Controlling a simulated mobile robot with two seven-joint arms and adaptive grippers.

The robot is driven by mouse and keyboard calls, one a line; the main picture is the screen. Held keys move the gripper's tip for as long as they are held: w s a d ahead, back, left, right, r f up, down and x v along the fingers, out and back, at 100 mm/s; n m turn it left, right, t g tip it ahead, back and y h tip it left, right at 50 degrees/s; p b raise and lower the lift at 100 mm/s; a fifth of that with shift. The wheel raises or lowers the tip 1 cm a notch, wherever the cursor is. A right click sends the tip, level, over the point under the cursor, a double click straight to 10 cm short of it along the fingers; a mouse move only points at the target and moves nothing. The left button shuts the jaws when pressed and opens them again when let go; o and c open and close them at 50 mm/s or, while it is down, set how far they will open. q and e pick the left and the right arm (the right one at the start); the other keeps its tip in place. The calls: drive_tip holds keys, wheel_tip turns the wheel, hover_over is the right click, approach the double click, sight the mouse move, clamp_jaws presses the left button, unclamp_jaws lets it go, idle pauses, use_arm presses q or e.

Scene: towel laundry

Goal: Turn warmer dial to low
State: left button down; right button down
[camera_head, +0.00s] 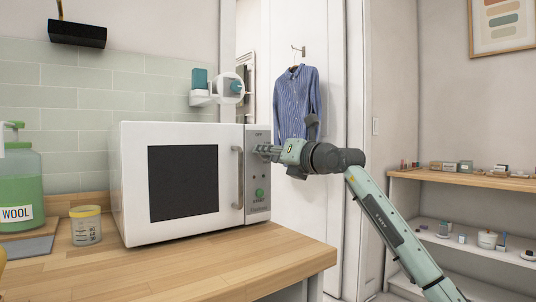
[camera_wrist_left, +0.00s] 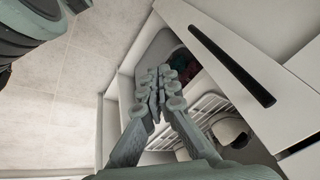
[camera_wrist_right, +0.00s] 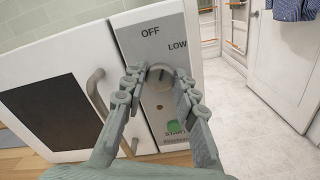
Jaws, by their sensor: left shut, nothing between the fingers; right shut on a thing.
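The white warmer (camera_head: 128,215) stands on the wooden counter, its door with a dark window shut. Its grey control panel (camera_head: 257,205) is on the right side of the front. In the right wrist view the panel shows the dial (camera_wrist_right: 160,75), with OFF printed above it and LOW to its upper right. A green START button (camera_wrist_right: 175,127) is below the dial. My right gripper (camera_wrist_right: 160,77) is shut on the dial, one finger at each side; in the head view it (camera_head: 262,150) hides the dial. My left gripper (camera_wrist_left: 159,78) is shut and empty, low beside white furniture.
The door handle (camera_head: 238,178) is just left of the panel. A wool detergent bottle (camera_head: 20,185) and a jar (camera_head: 86,226) stand left of the warmer. The counter (camera_head: 220,270) in front is clear. A blue striped shirt (camera_head: 298,98) hangs behind my right arm.

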use_arm(q)
drive_tip(key=s+d+p+x, duration=0.1)
drive_tip(key=p+x, duration=0.2)
drive_tip(key=x, duration=0.5)
drive_tip(key=shift+d+f+g+h, duration=0.3)
drive_tip(key=shift+d+f+g, duration=0.1)
drive_tip(key=shift+f, duration=0.35)
use_arm(e)
drive_tip(key=shift+m, duration=3.5)
drive_tip(key=c, duration=1.2)
unclamp_jaws()
drive_tip(key=shift+s+d, duration=0.1)
drive_tip(key=v, duration=1.1)
drive_tip(key=shift+s+d, duration=0.2)
drive_tip(key=shift+s, duration=0.15)
